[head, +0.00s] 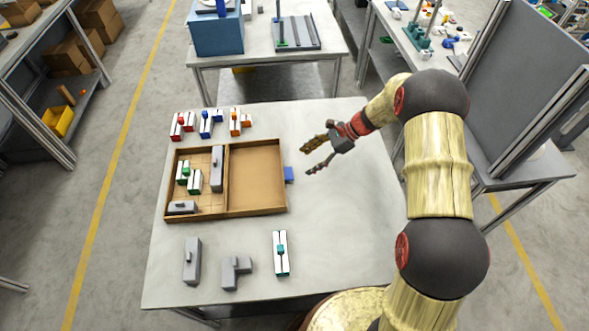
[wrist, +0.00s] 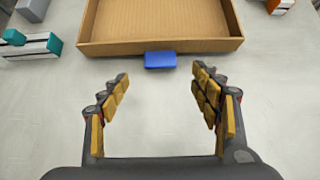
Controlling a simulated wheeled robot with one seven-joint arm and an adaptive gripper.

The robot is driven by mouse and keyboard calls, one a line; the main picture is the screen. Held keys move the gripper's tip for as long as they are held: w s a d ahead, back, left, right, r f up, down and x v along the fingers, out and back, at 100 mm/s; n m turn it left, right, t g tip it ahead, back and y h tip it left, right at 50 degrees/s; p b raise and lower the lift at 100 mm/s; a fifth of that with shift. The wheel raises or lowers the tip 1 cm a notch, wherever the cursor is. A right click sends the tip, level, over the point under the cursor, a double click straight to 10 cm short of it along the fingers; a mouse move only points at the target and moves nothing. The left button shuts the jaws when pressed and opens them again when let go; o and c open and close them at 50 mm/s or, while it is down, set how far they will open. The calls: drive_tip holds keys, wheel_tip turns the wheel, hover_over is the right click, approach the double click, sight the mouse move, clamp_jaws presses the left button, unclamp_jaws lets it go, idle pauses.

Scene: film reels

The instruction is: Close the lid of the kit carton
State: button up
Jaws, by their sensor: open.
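The kit carton is an open brown box on the table. Its left half (head: 172,178) has a grid and holds grey and green-and-white pieces. Its right half is the lid (head: 257,177), folded out flat, shallow and empty, and it also shows in the wrist view (wrist: 160,45). A blue tab (head: 289,174) sticks out from the lid's outer edge, also seen in the wrist view (wrist: 160,60). My gripper (head: 306,161) is open and empty, just right of the tab. In the wrist view the tab lies ahead of and between the fingers, apart from them.
Red, blue and orange pieces (head: 207,122) stand behind the carton. Grey blocks (head: 192,261) and a teal-and-white piece (head: 281,254) lie in front of it. The table (head: 345,235) is bare right of the carton. Another bench (head: 265,58) stands behind.

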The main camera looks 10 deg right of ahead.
sight(289, 173)
drive_tip(key=b+x, duration=0.1)
drive_tip(key=x, duration=0.6)
drive_tip(key=shift+a+f, duration=0.25)
drive_tip(key=shift+a, duration=0.1)
drive_tip(key=c, duration=0.3)
clamp_jaws()
idle(0.4)
